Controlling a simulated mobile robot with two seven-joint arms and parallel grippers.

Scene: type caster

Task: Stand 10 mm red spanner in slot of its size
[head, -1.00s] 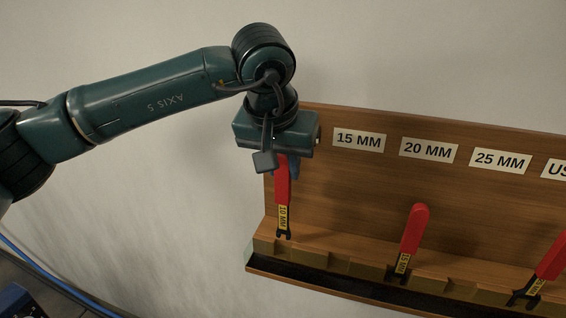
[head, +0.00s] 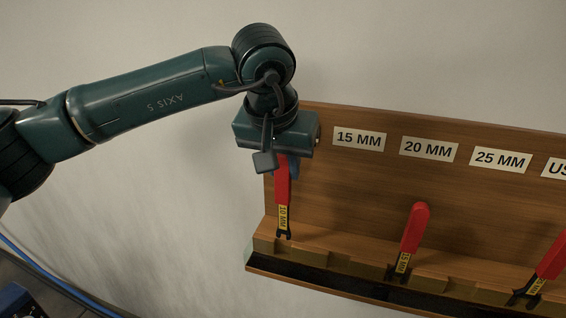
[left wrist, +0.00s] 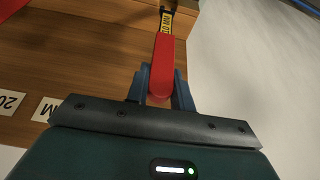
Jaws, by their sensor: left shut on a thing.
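The red spanner marked 10 MM (head: 283,195) hangs upright with its dark open jaw down, at the left end of the wooden rack (head: 350,195). Its jaw is at the rack's slotted ledge (head: 315,257); I cannot tell whether it is inside a slot. My left gripper (head: 283,168) is shut on its red handle from above. In the left wrist view the spanner (left wrist: 163,65) sits between the two blue fingers (left wrist: 160,88). The label above its slot is hidden behind my gripper. My right gripper is not in view.
Another red spanner (head: 413,230) stands in the ledge further right, and one more (head: 545,268) leans near the right edge. Labels 15 MM (head: 359,139), 20 MM (head: 428,150) and 25 MM (head: 500,160) are on the backboard. The wall to the left is bare.

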